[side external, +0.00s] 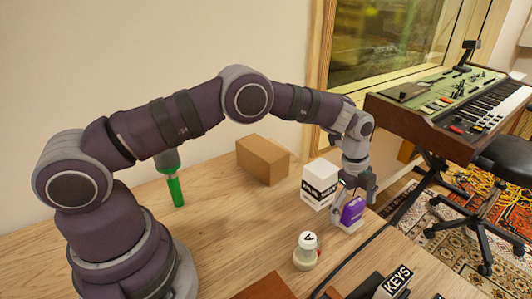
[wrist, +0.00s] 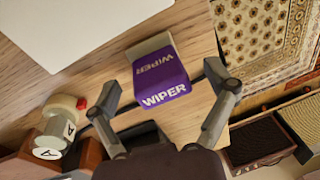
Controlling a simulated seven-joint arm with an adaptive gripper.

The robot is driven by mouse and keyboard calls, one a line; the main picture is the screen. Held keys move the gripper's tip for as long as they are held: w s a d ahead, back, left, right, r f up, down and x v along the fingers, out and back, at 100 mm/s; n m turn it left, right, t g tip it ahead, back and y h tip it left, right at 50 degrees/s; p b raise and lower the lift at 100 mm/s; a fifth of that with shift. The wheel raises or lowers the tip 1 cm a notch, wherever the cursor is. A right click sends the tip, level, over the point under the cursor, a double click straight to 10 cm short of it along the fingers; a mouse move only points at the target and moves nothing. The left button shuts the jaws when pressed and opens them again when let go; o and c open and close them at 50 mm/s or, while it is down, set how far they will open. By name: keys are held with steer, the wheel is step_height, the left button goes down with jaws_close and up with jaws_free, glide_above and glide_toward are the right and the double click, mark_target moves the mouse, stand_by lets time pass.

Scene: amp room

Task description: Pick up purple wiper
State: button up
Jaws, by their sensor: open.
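The purple wiper box (side external: 352,211) stands on the wooden table near its right edge in the side view. It is purple with a white part and shows the word WIPER in the wrist view (wrist: 162,77). My gripper (side external: 356,195) is right at the box, above and around its upper part in the side view. In the wrist view my gripper (wrist: 163,84) has its fingers spread, one on each side of the box. The fingers are open, and I cannot tell whether either touches the box.
A white lettered box (side external: 318,185) stands close behind the wiper. A cardboard box (side external: 263,159) and a green-handled tool (side external: 176,190) are farther left. A pale round object marked A (side external: 306,250) stands in front. A dark cable and a KEYS block (side external: 397,280) lie near the front edge.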

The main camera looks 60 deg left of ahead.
steer(key=c, duration=1.3)
